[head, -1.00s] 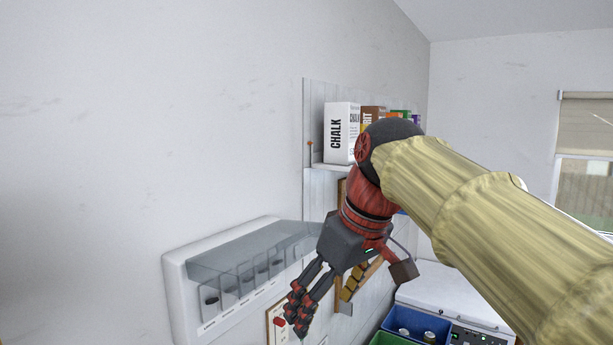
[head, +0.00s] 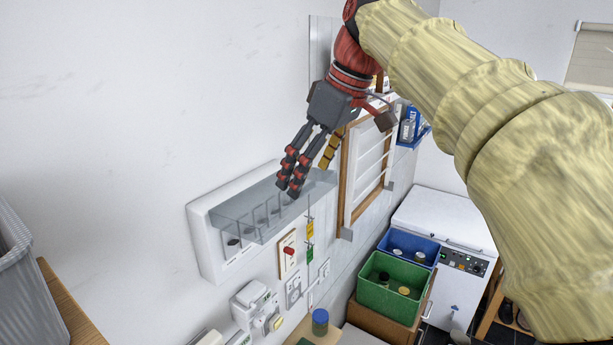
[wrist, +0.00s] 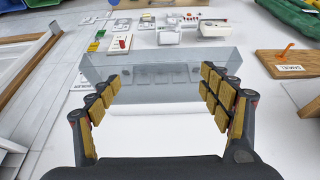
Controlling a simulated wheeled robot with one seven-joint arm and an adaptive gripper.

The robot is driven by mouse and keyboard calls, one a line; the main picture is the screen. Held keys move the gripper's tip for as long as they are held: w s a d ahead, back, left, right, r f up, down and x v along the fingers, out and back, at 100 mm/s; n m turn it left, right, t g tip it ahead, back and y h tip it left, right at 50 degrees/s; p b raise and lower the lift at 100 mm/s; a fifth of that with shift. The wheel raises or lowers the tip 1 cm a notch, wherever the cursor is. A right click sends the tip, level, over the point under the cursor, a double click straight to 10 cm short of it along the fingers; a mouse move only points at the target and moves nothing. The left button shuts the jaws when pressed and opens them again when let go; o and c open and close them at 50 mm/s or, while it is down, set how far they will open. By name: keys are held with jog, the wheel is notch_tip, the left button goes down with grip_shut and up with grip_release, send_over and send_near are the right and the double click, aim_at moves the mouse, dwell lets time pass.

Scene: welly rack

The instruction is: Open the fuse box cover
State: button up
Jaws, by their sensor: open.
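The fuse box (head: 207,240) is a white case on the wall, left of centre in the head view. Its clear grey cover (head: 240,215) looks tilted out from the case front; how far it is open I cannot tell. A row of switches shows through and below it. My gripper (head: 306,178) is open and points down, its fingers overlapping the right part of the cover in the head view. In the wrist view my gripper (wrist: 160,88) has its fingers spread, with the clear cover (wrist: 145,72) seen between and beyond them. Contact cannot be told.
Below the box are a red switch plate (head: 288,252) and white sockets (head: 252,297). A wood-framed louvred panel (head: 366,165) is on the wall to the right. Blue (head: 421,243) and green (head: 373,296) crates stand lower right, by a white chest (head: 455,225).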

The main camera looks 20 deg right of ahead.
jog(key=shift+w+a+f, duration=0.15)
jog(key=shift+w+f, duration=0.05)
jog(key=shift+f, duration=0.5)
jog(key=c, duration=0.3)
jog(key=c, duration=1.4)
